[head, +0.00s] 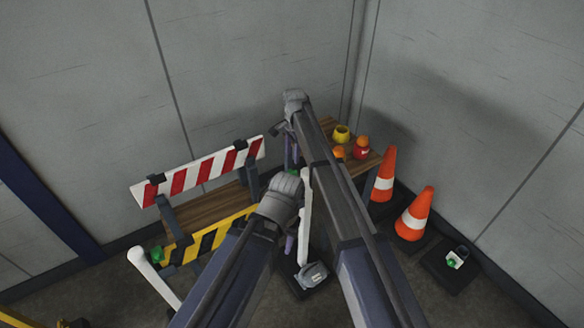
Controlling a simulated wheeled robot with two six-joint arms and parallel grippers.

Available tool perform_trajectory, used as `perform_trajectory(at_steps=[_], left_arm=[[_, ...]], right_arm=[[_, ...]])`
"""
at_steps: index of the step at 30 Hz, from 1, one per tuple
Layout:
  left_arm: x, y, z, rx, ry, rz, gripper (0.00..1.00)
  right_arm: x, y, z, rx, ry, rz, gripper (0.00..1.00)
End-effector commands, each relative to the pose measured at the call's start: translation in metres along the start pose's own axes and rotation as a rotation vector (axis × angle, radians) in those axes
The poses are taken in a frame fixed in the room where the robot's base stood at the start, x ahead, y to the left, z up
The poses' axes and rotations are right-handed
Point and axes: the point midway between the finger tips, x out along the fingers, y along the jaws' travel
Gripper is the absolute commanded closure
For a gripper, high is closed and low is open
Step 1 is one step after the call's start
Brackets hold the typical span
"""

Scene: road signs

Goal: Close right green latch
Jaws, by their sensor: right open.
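A barrier has a red-and-white striped board (200,171) above a yellow-and-black striped board (212,238). A green latch (157,253) shows at its left end. A small green patch (293,172), likely the right green latch, shows near its right end and is mostly hidden by my arms; its position cannot be told. My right gripper (291,153) is open, points down just above this green patch, and is partly hidden by its own arm. My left gripper (290,243) hangs lower, mostly behind its wrist, so its jaws are unclear.
A wooden bench (203,207) stands behind the barrier. A yellow item (341,134) and orange-red items (361,148) sit on its right part. Orange cones (415,214) stand at right, near a dark base (447,272). Grey walls close in the corner.

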Motion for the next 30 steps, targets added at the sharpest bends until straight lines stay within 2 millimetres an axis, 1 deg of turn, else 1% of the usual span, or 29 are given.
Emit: perform_trajectory(at_steps=[5, 8, 14, 24, 27, 30], left_arm=[[0.002, 0.0, 0.0, 0.0, 0.0, 0.0, 0.48], [0.007, 0.001, 0.0, 0.0, 0.0, 0.0, 0.48], [0.026, 0.003, -0.002, 0.0, 0.0, 0.0, 0.48], [0.069, 0.007, -0.004, 0.0, 0.0, 0.0, 0.48], [0.076, 0.007, -0.004, 0.0, 0.0, 0.0, 0.48], [0.079, 0.007, -0.005, 0.0, 0.0, 0.0, 0.48]], right_arm=[[0.002, 0.001, 0.0, 0.001, 0.0, 0.0, 0.48], [0.007, 0.001, 0.0, 0.0, 0.0, 0.0, 0.48], [0.026, 0.001, 0.0, 0.0, 0.0, 0.0, 0.48], [0.069, 0.001, 0.0, -0.001, 0.0, 0.0, 0.48], [0.077, 0.001, 0.0, -0.001, 0.0, 0.0, 0.48], [0.079, 0.001, 0.0, -0.001, 0.0, 0.0, 0.48]])
